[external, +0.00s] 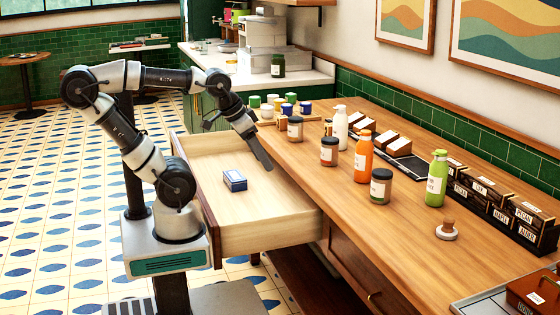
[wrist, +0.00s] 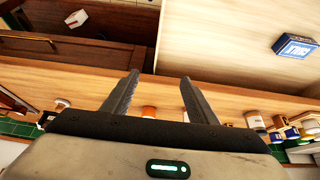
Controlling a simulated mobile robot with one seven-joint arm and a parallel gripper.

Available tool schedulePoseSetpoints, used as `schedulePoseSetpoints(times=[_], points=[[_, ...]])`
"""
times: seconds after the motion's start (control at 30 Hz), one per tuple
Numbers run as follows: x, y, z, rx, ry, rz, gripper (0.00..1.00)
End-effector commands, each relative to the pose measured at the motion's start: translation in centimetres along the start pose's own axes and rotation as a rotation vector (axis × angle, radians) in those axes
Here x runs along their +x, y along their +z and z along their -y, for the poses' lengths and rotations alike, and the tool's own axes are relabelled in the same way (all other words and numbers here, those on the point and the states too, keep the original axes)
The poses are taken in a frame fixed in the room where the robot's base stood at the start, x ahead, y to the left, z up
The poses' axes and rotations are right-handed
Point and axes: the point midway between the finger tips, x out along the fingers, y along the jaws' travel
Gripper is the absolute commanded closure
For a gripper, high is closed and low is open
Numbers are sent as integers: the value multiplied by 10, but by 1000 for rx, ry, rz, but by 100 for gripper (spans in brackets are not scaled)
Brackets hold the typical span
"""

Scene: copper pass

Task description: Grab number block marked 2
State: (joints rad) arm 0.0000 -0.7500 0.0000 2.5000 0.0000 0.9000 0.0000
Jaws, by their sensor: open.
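I cannot make out a block marked 2 in either view. A small pale block (wrist: 76,18) lies on a dark brown surface in the wrist view, and no number can be read on it. My gripper (external: 264,162) is over the counter-side edge of the open drawer (external: 262,238) in the external view. In the wrist view my gripper (wrist: 160,78) has its two fingers spread, with nothing between them.
A blue and white box (external: 235,180) lies in the drawer. The wooden counter (external: 420,255) holds an orange bottle (external: 363,156), a green bottle (external: 436,178), dark-lidded jars (external: 381,187) and a black rack (external: 490,205). Patterned floor is clear at left.

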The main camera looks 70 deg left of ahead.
Motion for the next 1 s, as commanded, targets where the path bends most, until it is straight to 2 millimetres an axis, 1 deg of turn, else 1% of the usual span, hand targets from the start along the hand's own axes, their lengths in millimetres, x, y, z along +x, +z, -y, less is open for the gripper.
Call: schedulePoseSetpoints(times=[0.13, 0.17, 0.23, 0.27, 0.37, 0.4, 0.47, 0.5, 0.57, 0.6, 0.67, 0.7, 0.77, 0.8, 0.83, 0.87, 0.9, 0.97, 1.0], points=[[-2, -2, 0, 0, -1, 1, 47], [-3, -6, 1, -1, -1, 1, 47], [-10, -22, 5, -4, -4, 8, 47], [-14, -32, 7, -5, -6, 12, 47], [-29, -81, 21, -11, -12, 29, 47], [-34, -105, 30, -12, -14, 37, 47], [-38, -141, 46, -14, -17, 48, 47], [-39, -164, 59, -15, -18, 55, 47], [-37, -198, 79, -17, -19, 64, 47], [-34, -218, 94, -18, -20, 70, 47], [-29, -247, 120, -21, -20, 76, 47], [-24, -265, 138, -21, -21, 81, 47], [-14, -288, 167, -23, -20, 88, 47], [-6, -301, 188, -24, -20, 92, 47], [0, -310, 204, -25, -19, 94, 47], [6, -318, 220, -27, -18, 96, 47], [15, -327, 243, -28, -18, 99, 47], [30, -337, 276, -29, -17, 101, 47], [39, -340, 296, -29, -16, 102, 47]])
